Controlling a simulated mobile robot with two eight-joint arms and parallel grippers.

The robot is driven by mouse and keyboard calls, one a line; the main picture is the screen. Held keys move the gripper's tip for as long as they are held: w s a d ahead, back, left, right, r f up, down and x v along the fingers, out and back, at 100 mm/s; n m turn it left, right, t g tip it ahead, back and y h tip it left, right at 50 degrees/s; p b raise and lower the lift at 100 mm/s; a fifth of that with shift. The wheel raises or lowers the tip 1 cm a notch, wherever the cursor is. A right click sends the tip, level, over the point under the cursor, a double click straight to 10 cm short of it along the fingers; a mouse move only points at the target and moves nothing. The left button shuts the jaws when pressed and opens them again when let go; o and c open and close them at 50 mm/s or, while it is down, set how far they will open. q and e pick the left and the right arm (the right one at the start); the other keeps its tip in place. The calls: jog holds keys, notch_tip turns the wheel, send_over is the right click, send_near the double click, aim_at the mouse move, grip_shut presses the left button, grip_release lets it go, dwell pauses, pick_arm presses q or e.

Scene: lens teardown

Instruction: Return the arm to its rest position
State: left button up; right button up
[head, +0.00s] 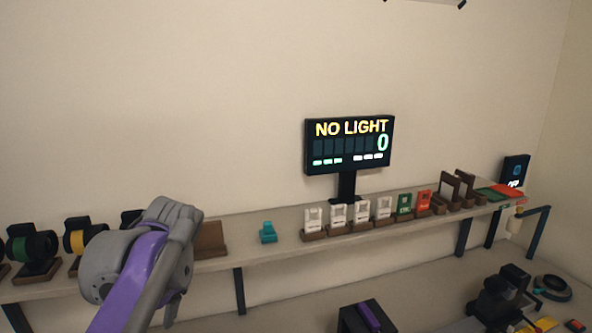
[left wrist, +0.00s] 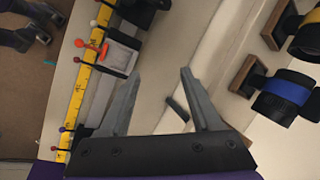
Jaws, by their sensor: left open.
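My left arm (head: 140,265), grey and purple, rises from the bottom left in the head view, in front of the wall shelf. Its fingers cannot be made out there. In the left wrist view my left gripper (left wrist: 160,76) is open, its two grey fingers spread wide with nothing between them. A pale surface lies behind the fingers. My right gripper is not identifiable in either view.
A shelf (head: 285,250) along the wall holds lens stands, a teal piece (head: 268,232) and several small cards. A screen (head: 349,145) reads "NO LIGHT" and 0. The wrist view shows a yellow ruler (left wrist: 88,75), a grey tray (left wrist: 122,52) and a blue-banded lens (left wrist: 288,95).

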pick_arm(q)
jog(key=s+d+f+n+t+h, duration=0.2)
jog(key=s+f, duration=0.5)
jog(key=f, duration=0.4)
jog(key=s+d+f+n+t+h, duration=0.2)
jog(key=s+d+f+n, duration=0.3)
jog(key=f, duration=0.6)
jog(key=shift+s+d+f+n, duration=0.15)
jog(key=shift+s+d+n, duration=0.2)
jog(key=shift+s, duration=0.5)
